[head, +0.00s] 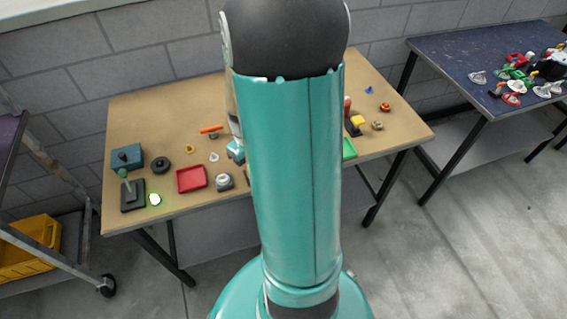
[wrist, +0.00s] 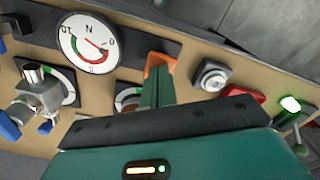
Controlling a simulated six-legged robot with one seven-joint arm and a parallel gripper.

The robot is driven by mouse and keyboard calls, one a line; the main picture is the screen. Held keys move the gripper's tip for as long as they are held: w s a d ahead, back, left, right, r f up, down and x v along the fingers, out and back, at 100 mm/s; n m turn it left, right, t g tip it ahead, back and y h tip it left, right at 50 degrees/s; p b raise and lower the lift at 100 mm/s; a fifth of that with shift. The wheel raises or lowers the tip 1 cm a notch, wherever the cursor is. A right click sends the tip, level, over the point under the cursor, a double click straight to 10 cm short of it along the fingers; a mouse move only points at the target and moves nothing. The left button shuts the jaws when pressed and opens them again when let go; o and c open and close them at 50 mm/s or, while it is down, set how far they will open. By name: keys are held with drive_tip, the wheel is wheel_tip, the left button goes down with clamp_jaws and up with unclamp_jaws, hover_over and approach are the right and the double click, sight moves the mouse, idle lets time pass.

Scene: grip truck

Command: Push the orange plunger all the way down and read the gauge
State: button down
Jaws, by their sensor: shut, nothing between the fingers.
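In the wrist view an orange part (wrist: 158,60), which looks like the plunger, shows just beyond the tips of my gripper (wrist: 157,78). The teal fingers are shut and empty, and they overlap the orange part. I cannot tell whether they touch it or how far down it is. The fingers hide its lower part. A round white gauge (wrist: 88,42) with a red needle and green and red arcs stands on a dark panel to the left. Its lettering is tilted and only partly legible. In the head view my arm hides the gauge and most of the gripper.
Close by are a grey knob unit (wrist: 211,77), a red tray (head: 191,180), a glowing lamp (head: 155,199) and a green-topped lever (head: 123,174). A metal valve (wrist: 40,94) stands left in the wrist view. A separate orange bar (head: 211,128) lies farther back. The wooden table's (head: 150,103) back-left area is clear.

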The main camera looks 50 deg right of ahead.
idle(0.3)
drive_tip(key=shift+r, duration=1.95)
wheel_tip(320, 180, up, 5)
drive_tip(key=s+a+r+t, duration=0.2)
drive_tip(key=a+r, duration=0.5)
drive_tip(key=a, duration=0.4)
drive_tip(key=s+a+r+t, duration=0.2)
drive_tip(key=a+r, duration=0.6)
drive_tip(key=a, duration=0.4)
drive_tip(key=shift+s+n+t, duration=0.35)
drive_tip(key=shift+n+t, duration=0.05)
drive_tip(key=shift+t, duration=0.4)
